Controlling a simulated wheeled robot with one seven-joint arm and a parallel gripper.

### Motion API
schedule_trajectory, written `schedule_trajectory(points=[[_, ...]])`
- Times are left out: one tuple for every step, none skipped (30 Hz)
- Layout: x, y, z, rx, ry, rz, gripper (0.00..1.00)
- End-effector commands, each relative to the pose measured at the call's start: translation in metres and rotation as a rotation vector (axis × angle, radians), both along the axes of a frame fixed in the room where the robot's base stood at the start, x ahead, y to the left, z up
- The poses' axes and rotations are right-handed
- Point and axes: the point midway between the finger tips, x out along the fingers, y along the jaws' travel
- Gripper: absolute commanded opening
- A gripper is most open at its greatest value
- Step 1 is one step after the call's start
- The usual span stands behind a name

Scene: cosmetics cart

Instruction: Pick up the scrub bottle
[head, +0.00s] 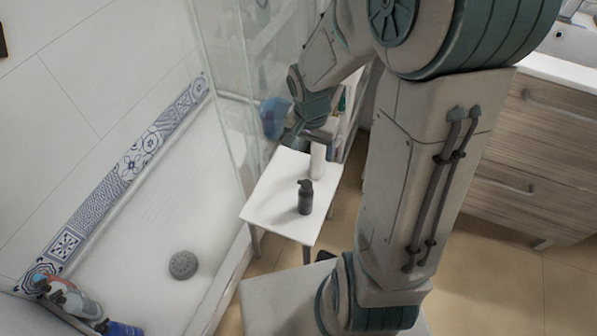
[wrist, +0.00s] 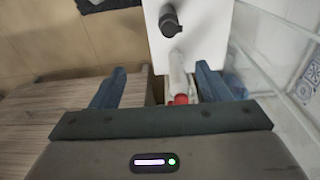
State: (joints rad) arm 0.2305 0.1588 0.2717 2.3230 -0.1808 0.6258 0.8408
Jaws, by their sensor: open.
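A white bottle (head: 317,161) stands near the far edge of a small white table (head: 268,199). A dark pump bottle (head: 305,197) stands nearer the table's front. No label is readable, so I cannot tell by text which is the scrub bottle. My gripper (head: 308,134) is at the far end of the table, close to the white bottle.
A glass shower screen (head: 225,100) and a white shower tray (head: 150,230) lie left of the table. A shelf with items stands behind my gripper. A wooden vanity cabinet (head: 540,150) is at the right. Bottles (head: 75,300) lie at the lower left.

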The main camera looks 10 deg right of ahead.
Motion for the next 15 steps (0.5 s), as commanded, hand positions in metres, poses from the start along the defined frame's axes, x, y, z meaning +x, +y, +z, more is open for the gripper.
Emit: schedule_trajectory(points=[[0.005, 0.001, -0.032, 0.015, 0.017, -0.042, 0.7], [0.008, 0.002, -0.042, 0.022, 0.022, -0.068, 0.7], [0.012, 0.004, -0.055, 0.033, 0.026, -0.096, 0.7], [0.014, 0.005, -0.063, 0.039, 0.029, -0.116, 0.7], [0.016, 0.006, -0.07, 0.045, 0.033, -0.133, 0.7], [0.018, 0.007, -0.077, 0.052, 0.036, -0.153, 0.7], [0.019, 0.008, -0.082, 0.057, 0.037, -0.167, 0.7], [0.02, 0.009, -0.086, 0.061, 0.039, -0.178, 0.7], [0.021, 0.01, -0.09, 0.065, 0.042, -0.189, 0.7], [0.022, 0.01, -0.093, 0.067, 0.043, -0.194, 0.7], [0.022, 0.011, -0.096, 0.067, 0.043, -0.199, 0.7], [0.022, 0.011, -0.102, 0.07, 0.044, -0.202, 0.7], [0.022, 0.011, -0.107, 0.069, 0.046, -0.202, 0.7], [0.022, 0.011, -0.112, 0.07, 0.046, -0.204, 0.7], [0.022, 0.011, -0.12, 0.069, 0.047, -0.203, 0.7]])
